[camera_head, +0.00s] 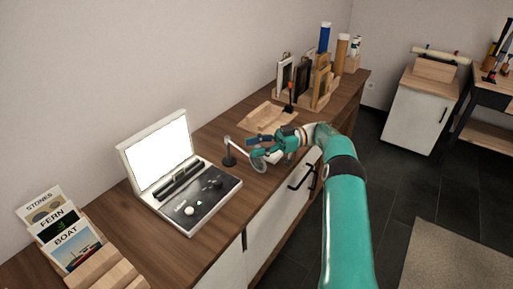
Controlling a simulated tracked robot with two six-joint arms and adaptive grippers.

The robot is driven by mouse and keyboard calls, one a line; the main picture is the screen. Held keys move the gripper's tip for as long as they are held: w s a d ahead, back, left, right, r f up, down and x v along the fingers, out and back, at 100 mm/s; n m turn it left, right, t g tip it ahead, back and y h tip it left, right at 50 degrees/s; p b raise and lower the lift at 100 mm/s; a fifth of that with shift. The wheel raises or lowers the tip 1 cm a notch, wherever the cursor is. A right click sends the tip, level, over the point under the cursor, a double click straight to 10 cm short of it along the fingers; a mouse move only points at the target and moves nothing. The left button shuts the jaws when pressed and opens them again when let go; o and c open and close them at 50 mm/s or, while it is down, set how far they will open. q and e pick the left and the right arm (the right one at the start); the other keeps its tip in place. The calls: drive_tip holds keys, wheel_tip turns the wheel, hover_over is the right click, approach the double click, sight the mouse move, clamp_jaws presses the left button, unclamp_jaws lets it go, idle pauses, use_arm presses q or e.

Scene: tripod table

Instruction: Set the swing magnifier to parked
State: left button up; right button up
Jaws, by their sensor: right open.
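The swing magnifier stands on the wooden cabinet top (214,250), right of the white light box. Its dark post (229,158) is upright, and a thin pale arm runs from it to the right. Its round lens (258,162) is at the arm's right end, near the cabinet's front edge. My right gripper (259,148) is open, with its fingers close to the lens and pale arm. I cannot tell whether they touch. My left gripper is not in view.
The light box (157,150) stands open with a dark tray of small pieces. A wooden tray (266,117) and a small dark stand with an orange top (290,98) are behind my gripper. Cards (63,228) stand in a wooden rack at front left.

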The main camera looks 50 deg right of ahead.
wheel_tip(320, 180, up, 9)
drive_tip(key=shift+r, duration=0.1)
idle(0.3)
